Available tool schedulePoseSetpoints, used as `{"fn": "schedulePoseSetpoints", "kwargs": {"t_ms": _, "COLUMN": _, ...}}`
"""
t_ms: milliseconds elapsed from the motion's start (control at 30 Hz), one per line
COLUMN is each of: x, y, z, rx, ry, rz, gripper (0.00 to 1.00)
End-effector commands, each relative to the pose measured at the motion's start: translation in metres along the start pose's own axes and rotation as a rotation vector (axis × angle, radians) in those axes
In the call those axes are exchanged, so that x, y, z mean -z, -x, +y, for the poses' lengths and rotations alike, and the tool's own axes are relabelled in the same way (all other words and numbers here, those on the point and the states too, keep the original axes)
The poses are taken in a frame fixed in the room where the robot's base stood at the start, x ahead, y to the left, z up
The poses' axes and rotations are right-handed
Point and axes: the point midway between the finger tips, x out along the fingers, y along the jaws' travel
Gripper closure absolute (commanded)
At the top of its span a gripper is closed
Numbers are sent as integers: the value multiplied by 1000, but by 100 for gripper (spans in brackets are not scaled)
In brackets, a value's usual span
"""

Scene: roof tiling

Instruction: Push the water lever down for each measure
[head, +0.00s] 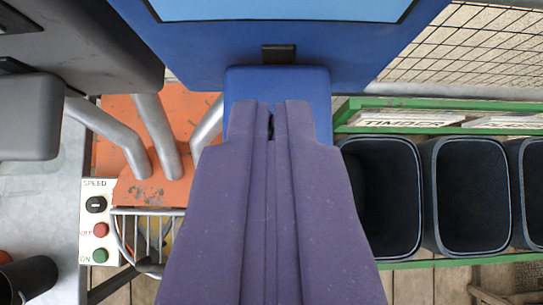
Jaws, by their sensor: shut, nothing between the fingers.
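My gripper (270,112) fills the lower middle of the head view. Its two long purple fingers lie together, shut and empty. Their tips overlap a blue block (240,90) in the picture; I cannot tell whether they touch it. The block juts from a large blue housing (190,45) with a pale blue panel at the top. A small black piece (278,54) sits on the housing just above the block. I cannot tell which of these parts is the water lever. The fingers hide the area below the block.
Left are an orange machine (155,190) with grey pipes, a wire guard (150,235), and a white control plate (97,185) with a knob and red and green buttons. Right, several black bins (380,190) stand by a green rack (440,103). Wire mesh (470,50) is above.

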Motion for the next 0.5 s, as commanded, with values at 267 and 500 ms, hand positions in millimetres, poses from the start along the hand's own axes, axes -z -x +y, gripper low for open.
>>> {"fn": "schedulePoseSetpoints", "kwargs": {"t_ms": 267, "x": -20, "y": -19, "z": 0, "rx": 0, "ry": 0, "rz": -1, "gripper": 100}}
{"fn": "schedulePoseSetpoints", "kwargs": {"t_ms": 500, "x": -21, "y": -20, "z": 0, "rx": -1, "ry": -1, "rz": 0, "gripper": 100}}
